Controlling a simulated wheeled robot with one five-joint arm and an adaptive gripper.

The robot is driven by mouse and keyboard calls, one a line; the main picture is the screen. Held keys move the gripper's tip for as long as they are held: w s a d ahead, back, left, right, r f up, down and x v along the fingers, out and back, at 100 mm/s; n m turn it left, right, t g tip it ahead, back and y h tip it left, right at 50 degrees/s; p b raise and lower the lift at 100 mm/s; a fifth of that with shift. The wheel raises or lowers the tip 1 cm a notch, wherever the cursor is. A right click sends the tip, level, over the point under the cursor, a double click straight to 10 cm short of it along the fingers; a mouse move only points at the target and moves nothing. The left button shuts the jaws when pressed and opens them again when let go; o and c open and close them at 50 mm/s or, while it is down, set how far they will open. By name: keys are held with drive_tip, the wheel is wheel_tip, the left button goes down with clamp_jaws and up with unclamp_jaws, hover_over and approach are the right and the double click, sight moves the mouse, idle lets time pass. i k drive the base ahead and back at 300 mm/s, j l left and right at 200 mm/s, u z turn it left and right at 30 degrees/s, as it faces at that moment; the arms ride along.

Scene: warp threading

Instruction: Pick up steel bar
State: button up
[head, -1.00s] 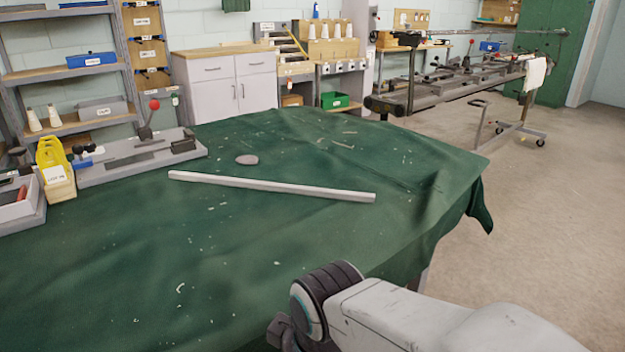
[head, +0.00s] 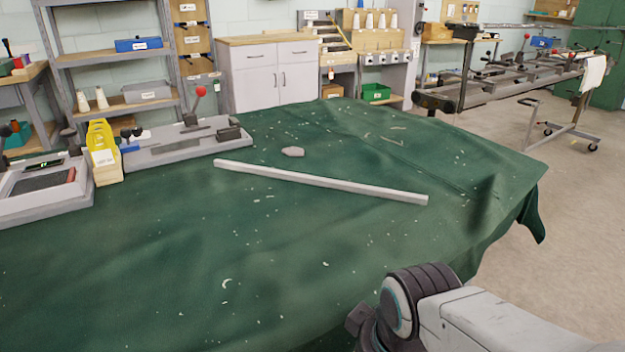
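The steel bar (head: 320,181) is a long, straight, light grey bar. It lies flat on the green cloth of the table (head: 200,265), slanting from the upper left down to the right in the head view. Nothing is touching it from my side. My arm shows at the lower right, apart from the bar and nearer to me. My gripper's fingers do not show, so whether it is open or shut is hidden.
A grey stone-like disc (head: 292,152) lies just behind the bar. A grey lever fixture (head: 185,145), a yellow holder (head: 103,152) and a grey device (head: 45,190) stand at the left. The cloth before the bar is clear but for small scraps.

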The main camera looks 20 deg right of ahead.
sight(346, 186)
drive_tip(key=k, duration=0.2)
drive_tip(key=l+u, duration=0.9)
drive_tip(key=l, duration=0.15)
